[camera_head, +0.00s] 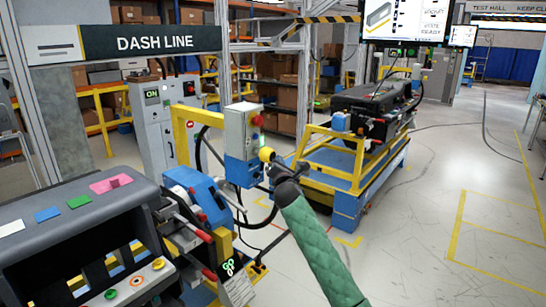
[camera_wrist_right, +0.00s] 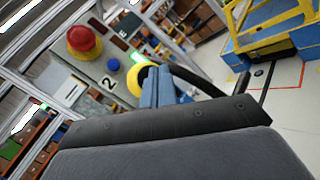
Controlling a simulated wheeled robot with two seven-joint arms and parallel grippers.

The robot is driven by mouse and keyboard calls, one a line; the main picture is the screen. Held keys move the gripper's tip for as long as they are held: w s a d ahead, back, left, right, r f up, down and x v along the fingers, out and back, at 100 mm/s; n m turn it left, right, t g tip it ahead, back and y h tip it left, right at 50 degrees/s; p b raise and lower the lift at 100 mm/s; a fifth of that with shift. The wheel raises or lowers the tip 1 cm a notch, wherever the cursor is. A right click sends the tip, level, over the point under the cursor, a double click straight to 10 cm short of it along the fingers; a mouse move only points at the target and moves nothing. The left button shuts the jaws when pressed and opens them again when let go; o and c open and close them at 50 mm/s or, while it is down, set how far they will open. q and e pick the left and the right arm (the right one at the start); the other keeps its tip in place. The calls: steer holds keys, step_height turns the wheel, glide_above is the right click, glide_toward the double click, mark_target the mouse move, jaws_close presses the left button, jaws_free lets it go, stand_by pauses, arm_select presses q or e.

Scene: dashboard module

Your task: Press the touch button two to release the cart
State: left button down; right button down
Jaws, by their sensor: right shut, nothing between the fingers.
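The grey and blue control box (camera_head: 240,140) stands mid-picture in the head view, with a red button on its face. A round yellow touch button (camera_head: 266,154) sticks out at its right side. In the wrist view the yellow button (camera_wrist_right: 134,82) is beside a label "2", partly hidden by my fingers. My right gripper (camera_head: 275,167) is shut and empty, its tips at the yellow button; I cannot tell whether they touch it. Its blue fingers show in the wrist view (camera_wrist_right: 160,78). The blue and yellow cart (camera_head: 348,205) carries a black module (camera_head: 368,108) behind the box. My left gripper is out of view.
A red mushroom button (camera_wrist_right: 84,41) and a blue button (camera_wrist_right: 113,65) sit close to the fingers. A black dashboard (camera_head: 80,215) on a fixture fills the lower left. Black cables hang below the box. The floor at right is clear.

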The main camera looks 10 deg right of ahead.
steer(key=shift+s+d, duration=0.1)
stand_by(0.3)
steer(key=s+d+p, duration=0.1)
steer(key=s, duration=0.1)
steer(key=s+d+p, duration=0.1)
steer(key=s+d, duration=0.1)
stand_by(0.5)
stand_by(0.5)
